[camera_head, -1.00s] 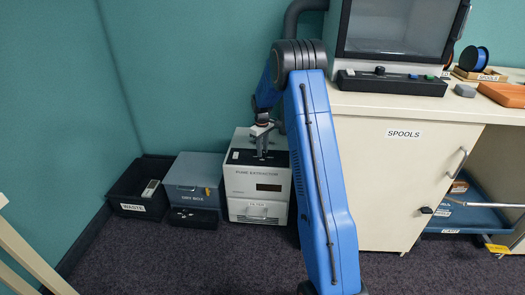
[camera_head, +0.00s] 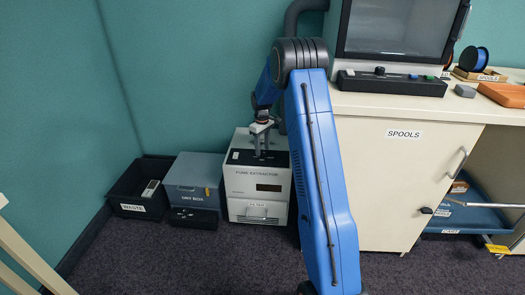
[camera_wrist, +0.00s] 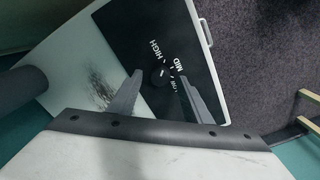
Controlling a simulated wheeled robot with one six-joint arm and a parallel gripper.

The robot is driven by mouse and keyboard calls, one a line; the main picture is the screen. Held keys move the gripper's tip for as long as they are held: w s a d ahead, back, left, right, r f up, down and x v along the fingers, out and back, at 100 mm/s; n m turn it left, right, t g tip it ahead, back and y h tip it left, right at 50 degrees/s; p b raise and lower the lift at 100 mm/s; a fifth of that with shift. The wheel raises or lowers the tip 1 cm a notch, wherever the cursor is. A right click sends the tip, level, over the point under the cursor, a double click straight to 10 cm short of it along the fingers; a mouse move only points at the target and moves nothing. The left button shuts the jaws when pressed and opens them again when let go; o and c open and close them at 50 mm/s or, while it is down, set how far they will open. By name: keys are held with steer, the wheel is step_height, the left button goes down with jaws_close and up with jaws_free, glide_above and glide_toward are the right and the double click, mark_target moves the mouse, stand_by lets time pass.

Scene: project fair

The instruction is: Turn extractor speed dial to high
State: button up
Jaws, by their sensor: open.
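The fume extractor (camera_head: 257,184) is a white box on the floor against the teal wall. Its black top panel (camera_wrist: 201,50) carries a small dark round dial (camera_wrist: 160,75) with the labels HIGH, MID and LOW around it. My gripper (camera_head: 261,153) points down over the extractor's top. In the wrist view my gripper (camera_wrist: 157,77) is open, with one finger on each side of the dial. I cannot tell whether the fingers touch it. The dial's pointer is too small to read clearly. In the head view the dial is hidden by the gripper.
A grey dry box (camera_head: 193,181) and a black waste bin (camera_head: 143,190) stand left of the extractor. A white cabinet (camera_head: 376,185) labelled SPOOLS stands to the right. A dark hose (camera_head: 293,30) runs behind. The carpet in front is clear.

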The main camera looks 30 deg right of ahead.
mark_target(262, 152)
step_height(262, 152, up, 16)
steer(key=shift+a, duration=0.15)
stand_by(0.3)
steer(key=shift+f, duration=0.1)
steer(key=s+a+r+m+t, duration=0.1)
steer(key=s+a+r, duration=0.4)
steer(key=s, duration=0.3)
steer(key=s+a+r+t, duration=0.1)
steer(key=s+a+r, duration=0.35)
steer(key=s, duration=0.35)
steer(key=s+a+r+m, duration=0.1)
steer(key=s+a+r, duration=0.4)
steer(key=s, duration=0.3)
steer(key=s+a+f+t, duration=0.1)
steer(key=s+a+f, duration=0.1)
steer(key=s, duration=0.7)
steer(key=s+a+f+m+t, duration=0.1)
steer(key=s+a+f, duration=0.1)
steer(key=s, duration=0.8)
steer(key=s+a+f+m, duration=0.1)
steer(key=s+a+f, duration=0.1)
steer(key=s, duration=0.7)
steer(key=shift+s+a+t, duration=0.4)
steer(key=shift+a, duration=0.35)
